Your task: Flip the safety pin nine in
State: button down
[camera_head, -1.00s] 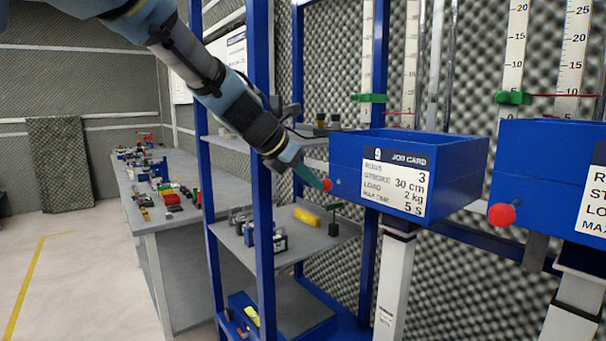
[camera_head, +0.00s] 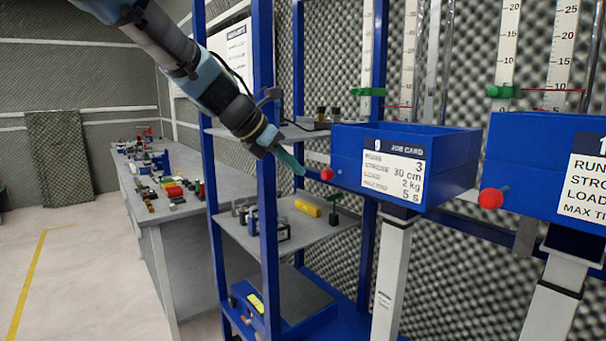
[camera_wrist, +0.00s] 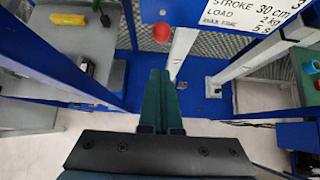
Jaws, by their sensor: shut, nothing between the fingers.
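The blue box marked 9 (camera_head: 345,151), with its white job card (camera_head: 392,172), sits on a white post. The safety pin's red knob (camera_head: 327,174) is at the box's left end, low down. It also shows in the wrist view (camera_wrist: 161,33), under the box front. My gripper (camera_head: 303,172) has teal fingers, shut and empty. Their tips are just left of the knob with a small gap. In the wrist view my gripper (camera_wrist: 160,73) points toward the knob. The pin's shaft is mostly hidden, so how deep it sits cannot be told.
A second blue box (camera_head: 535,165) with its own red knob (camera_head: 491,199) stands to the right. A blue rack post (camera_head: 268,210) rises close beside my arm. Shelves (camera_head: 330,232) with small items are below, and a cluttered grey bench (camera_head: 150,217) is at left.

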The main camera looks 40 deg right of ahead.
jog(key=b+v, duration=0.1)
jog(key=v, duration=0.6)
jog(key=shift+a, duration=0.1)
